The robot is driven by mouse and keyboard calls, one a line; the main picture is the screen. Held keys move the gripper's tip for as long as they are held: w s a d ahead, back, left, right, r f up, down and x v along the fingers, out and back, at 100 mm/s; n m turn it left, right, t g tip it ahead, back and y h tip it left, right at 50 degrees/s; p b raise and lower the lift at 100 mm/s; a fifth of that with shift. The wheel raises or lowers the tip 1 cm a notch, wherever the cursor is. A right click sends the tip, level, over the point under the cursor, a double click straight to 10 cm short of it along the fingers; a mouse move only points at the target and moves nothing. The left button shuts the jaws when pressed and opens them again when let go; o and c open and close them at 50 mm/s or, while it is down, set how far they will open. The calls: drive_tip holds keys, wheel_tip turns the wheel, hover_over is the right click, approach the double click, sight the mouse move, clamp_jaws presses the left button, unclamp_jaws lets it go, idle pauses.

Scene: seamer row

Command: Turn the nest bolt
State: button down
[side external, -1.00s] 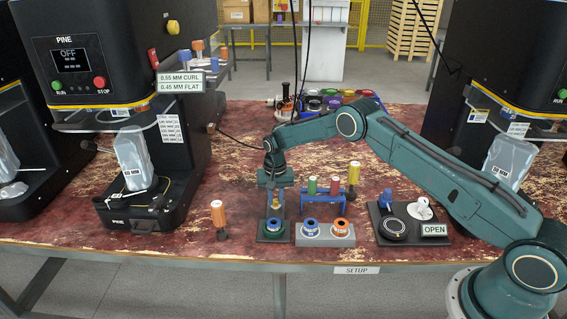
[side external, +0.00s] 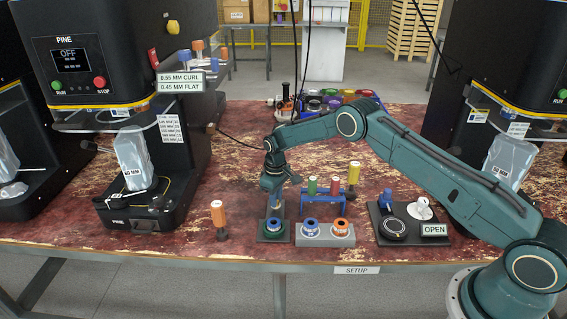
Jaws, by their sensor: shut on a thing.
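My gripper (side external: 274,198) points straight down over a dark green block (side external: 262,238) near the front of the table. The block carries a blue-ringed round nest (side external: 274,224). My gripper is shut on a slim upright piece directly above the nest. The fingers mostly hide this piece, so I cannot tell whether it is the bolt itself or a tool on it. The bolt is not clearly visible.
A grey block (side external: 325,239) with blue and orange rings stands just right. Behind it is a blue rack (side external: 322,197) of coloured-handled tools. An orange-handled tool (side external: 218,214) stands left. A black plate with an OPEN sign (side external: 434,230) lies right. Black machines flank the table.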

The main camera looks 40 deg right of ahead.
drive_tip(key=shift+n, duration=0.9)
drive_tip(key=c, duration=1.3)
unclamp_jaws()
drive_tip(key=shift+r, duration=0.15)
wheel_tip(320, 180, up, 14)
drive_tip(key=shift+f, duration=0.2)
drive_tip(key=shift+r, duration=0.15)
